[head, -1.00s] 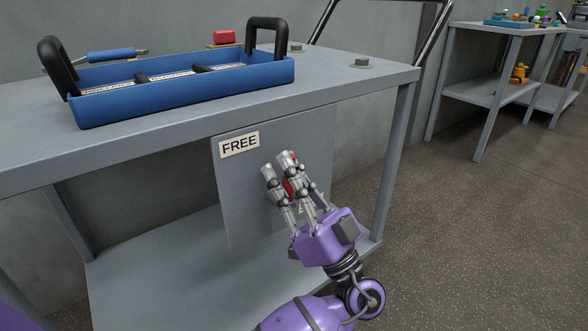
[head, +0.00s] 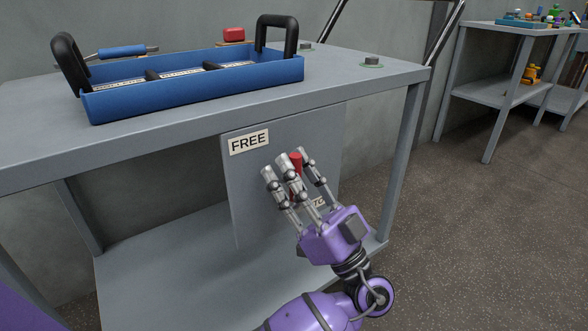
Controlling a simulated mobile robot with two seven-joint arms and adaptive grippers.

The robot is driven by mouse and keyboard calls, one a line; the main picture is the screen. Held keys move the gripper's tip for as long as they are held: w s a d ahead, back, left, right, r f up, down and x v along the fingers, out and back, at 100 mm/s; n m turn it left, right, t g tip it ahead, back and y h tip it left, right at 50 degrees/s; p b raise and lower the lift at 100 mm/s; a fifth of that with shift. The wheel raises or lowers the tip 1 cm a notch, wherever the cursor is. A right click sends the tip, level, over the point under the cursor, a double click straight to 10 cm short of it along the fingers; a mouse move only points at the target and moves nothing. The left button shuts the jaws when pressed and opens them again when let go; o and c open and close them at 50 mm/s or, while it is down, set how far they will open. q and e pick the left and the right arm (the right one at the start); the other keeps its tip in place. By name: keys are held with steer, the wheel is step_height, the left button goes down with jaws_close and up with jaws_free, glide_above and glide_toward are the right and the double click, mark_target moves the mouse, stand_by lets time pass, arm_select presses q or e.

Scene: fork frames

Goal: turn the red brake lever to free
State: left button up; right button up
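The red brake lever (head: 296,162) is on the grey panel (head: 240,185) hanging from the cart's front edge. Its top end points up between my fingers; its lower part and pivot are mostly hidden behind them. A label reading FREE (head: 249,142) is at the panel's upper left, up and left of the lever. The fingers look spread, with a gap beside the lever; contact cannot be told.
A second label (head: 318,202) is mostly hidden behind my fingers. On the grey cart top (head: 200,112) stand a blue tray (head: 195,92) with black handles and a red block (head: 234,35). A shelf table (head: 490,92) is at the right. The floor between is clear.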

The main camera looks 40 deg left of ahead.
arm_select(q)
steer(key=shift+d, duration=0.1)
steer(key=v, duration=1.2)
